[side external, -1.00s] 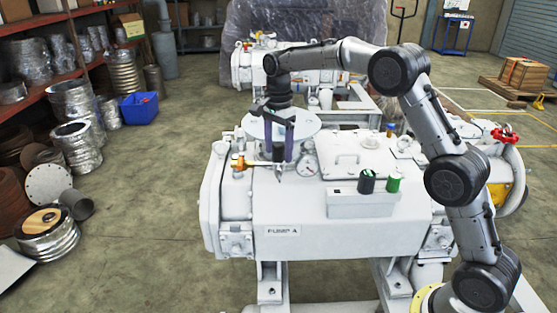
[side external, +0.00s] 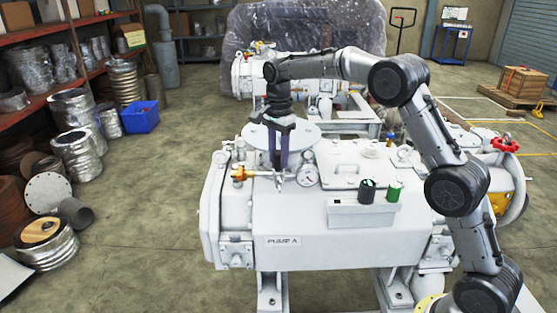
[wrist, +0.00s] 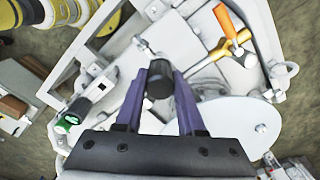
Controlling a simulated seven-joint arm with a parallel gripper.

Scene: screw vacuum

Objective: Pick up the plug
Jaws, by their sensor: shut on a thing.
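The black plug (wrist: 160,80) sits between the tips of the purple fingers in the wrist view. My gripper (wrist: 160,88) is shut on it, with a finger touching each side. In the side external view my gripper (side external: 281,158) points down over the left part of the white pump, in front of the round white disc. A pale metal tip (side external: 280,181) shows just below the fingers. The fingers hide most of the plug there, and I cannot tell whether its lower end touches the pump.
The pump's front top is clear.

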